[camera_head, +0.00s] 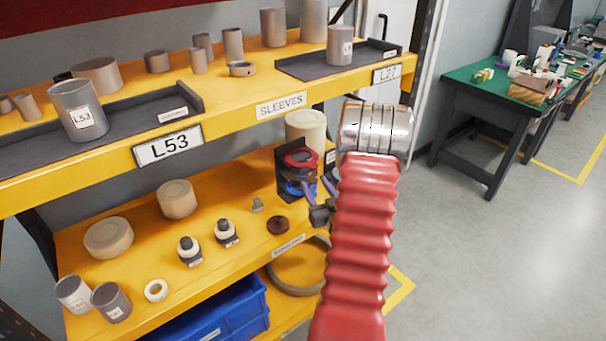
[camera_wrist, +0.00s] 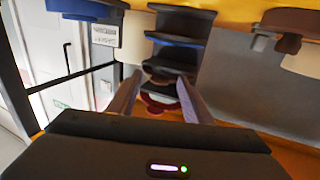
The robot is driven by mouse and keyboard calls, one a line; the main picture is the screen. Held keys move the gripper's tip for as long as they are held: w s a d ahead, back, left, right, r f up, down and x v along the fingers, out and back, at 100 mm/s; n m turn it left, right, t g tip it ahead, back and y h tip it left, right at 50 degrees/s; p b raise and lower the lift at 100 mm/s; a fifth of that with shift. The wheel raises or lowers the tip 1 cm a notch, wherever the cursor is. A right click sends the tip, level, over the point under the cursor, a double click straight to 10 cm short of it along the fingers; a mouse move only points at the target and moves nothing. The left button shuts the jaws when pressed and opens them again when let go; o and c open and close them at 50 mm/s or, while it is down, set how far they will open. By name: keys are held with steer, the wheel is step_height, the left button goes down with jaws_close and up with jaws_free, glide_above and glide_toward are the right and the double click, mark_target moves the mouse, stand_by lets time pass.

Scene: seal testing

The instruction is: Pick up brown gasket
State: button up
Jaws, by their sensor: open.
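A black rack (camera_head: 284,166) stands on the middle yellow shelf and holds a red ring (camera_head: 300,158) above a blue ring (camera_head: 298,187). In the wrist view the scene is upside down; there a dark brown gasket (camera_wrist: 164,66) lies in the rack between the blue and red rings. My gripper (camera_wrist: 158,84) is open in front of the rack, its fingers pointing at the brown gasket. I cannot tell whether they reach around it. In the head view my gripper (camera_head: 318,203) is partly hidden by my red arm. Another brown disc (camera_head: 278,225) lies on the shelf left of the rack.
Cream cylinders (camera_head: 177,199), dark-topped white plugs (camera_head: 227,233) and a white ring (camera_head: 156,290) stand on the same shelf. The upper shelf (camera_head: 235,115) overhangs it. A blue bin (camera_head: 225,312) sits below. Open floor (camera_head: 490,250) lies to the right.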

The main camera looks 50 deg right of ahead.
steer(key=shift+c, duration=0.3)
steer(key=c, duration=1.1)
